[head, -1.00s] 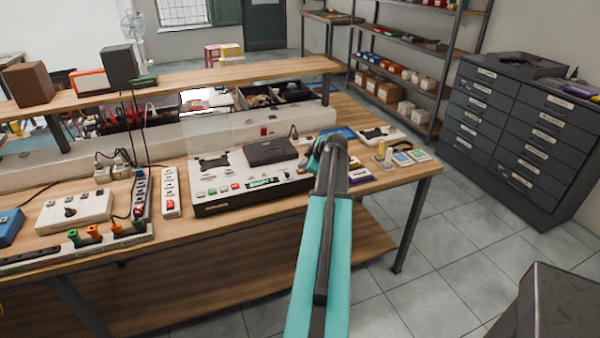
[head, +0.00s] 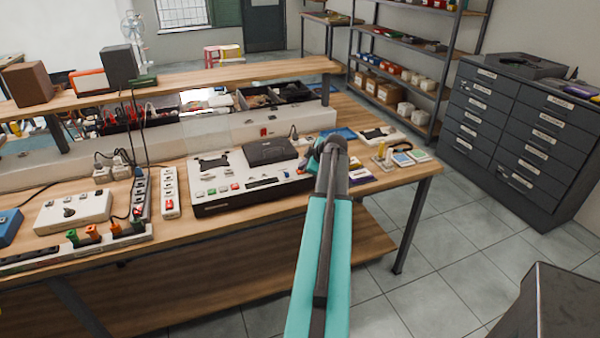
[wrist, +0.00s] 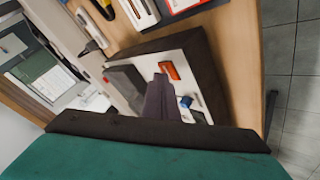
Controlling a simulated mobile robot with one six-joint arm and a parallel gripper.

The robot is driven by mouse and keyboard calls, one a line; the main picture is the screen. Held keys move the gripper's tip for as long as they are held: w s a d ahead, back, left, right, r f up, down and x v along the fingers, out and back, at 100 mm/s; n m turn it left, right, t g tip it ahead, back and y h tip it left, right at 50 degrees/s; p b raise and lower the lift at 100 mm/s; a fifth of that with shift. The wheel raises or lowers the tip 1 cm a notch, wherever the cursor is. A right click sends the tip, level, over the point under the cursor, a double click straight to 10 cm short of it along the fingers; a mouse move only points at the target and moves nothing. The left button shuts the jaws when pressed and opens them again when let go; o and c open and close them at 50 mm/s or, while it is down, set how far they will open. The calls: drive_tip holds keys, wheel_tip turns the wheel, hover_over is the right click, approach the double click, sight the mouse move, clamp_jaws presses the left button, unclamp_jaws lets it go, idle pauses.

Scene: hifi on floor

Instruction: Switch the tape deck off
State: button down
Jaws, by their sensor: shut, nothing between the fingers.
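The tape deck (head: 262,186) is a wide white-topped unit with a dark front and a dark lid, on the wooden bench left of my arm. Green and red buttons and a narrow display (head: 262,183) line its top front. The display is dark. In the wrist view the deck's white panel (wrist: 196,66) carries an orange-red switch (wrist: 170,70) and a small blue part (wrist: 186,101). My gripper (wrist: 158,82) is shut and empty, pointing at the panel beside these. I cannot tell if it touches. My arm hides the deck's right end in the head view.
A white power strip (head: 170,192) with a red switch stands left of the deck. A white box with a knob (head: 75,211) lies farther left. Small cards and parts (head: 403,158) lie to the right. A shelf (head: 190,77) runs above the bench's back.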

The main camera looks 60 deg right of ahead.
drive_tip(key=shift+r, duration=0.9)
drive_tip(key=shift+r, duration=0.15)
wheel_tip(320, 180, up, 6)
drive_tip(key=shift+f+p, duration=0.15)
drive_tip(key=shift+p, duration=0.25)
idle(0.4)
idle(0.4)
drive_tip(key=shift+s, duration=0.15)
